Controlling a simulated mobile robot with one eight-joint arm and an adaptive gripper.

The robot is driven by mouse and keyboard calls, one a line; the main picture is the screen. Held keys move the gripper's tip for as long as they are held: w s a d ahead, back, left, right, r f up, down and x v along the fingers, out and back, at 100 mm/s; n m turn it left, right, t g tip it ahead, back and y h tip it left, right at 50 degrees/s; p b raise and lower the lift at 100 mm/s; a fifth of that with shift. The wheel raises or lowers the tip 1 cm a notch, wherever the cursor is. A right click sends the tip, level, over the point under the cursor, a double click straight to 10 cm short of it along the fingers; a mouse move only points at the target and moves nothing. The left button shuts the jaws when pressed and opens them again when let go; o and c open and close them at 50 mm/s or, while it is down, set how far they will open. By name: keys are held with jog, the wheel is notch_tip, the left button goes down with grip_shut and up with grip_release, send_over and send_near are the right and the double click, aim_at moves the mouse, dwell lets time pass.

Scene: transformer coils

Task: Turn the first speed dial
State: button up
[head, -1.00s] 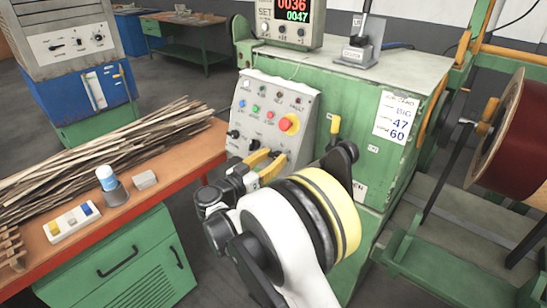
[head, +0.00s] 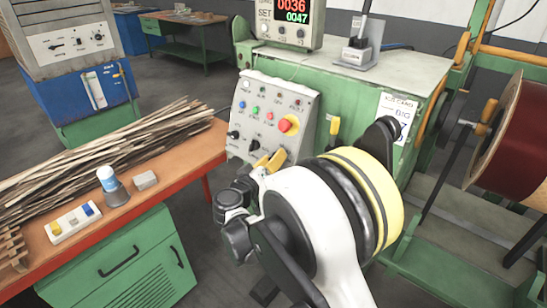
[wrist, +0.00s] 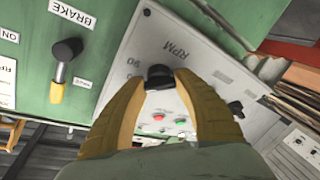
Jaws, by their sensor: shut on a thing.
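In the wrist view, a black dial (wrist: 160,77) sits on the light grey control panel (wrist: 195,55), near an "RPM" label. The yellow fingers of my gripper (wrist: 163,84) are shut on this dial, one on each side. In the head view, my gripper (head: 269,160) is at the lower edge of the sloped panel (head: 290,105), and the dial it holds is hidden there. Another black knob (wrist: 236,108) shows right of the fingers in the wrist view. The head view shows a black knob (head: 234,134) at the panel's lower left.
Above the lower knobs are small coloured buttons and a red stop button (head: 286,125) on a yellow ring. A brake lever (wrist: 62,72) stands beside the panel. A display box (head: 292,22) is on the green cabinet. A workbench (head: 150,180) with wooden strips is at the left.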

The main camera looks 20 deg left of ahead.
jog(key=shift+n, duration=0.3)
jog(key=o, duration=1.2)
jog(key=shift+w, duration=0.1)
jog(key=shift+c, duration=0.2)
jog(key=s+a+r, duration=0.1)
jog(key=s, duration=1.1)
jog(key=shift+a, duration=0.2)
jog(key=shift+r, duration=0.15)
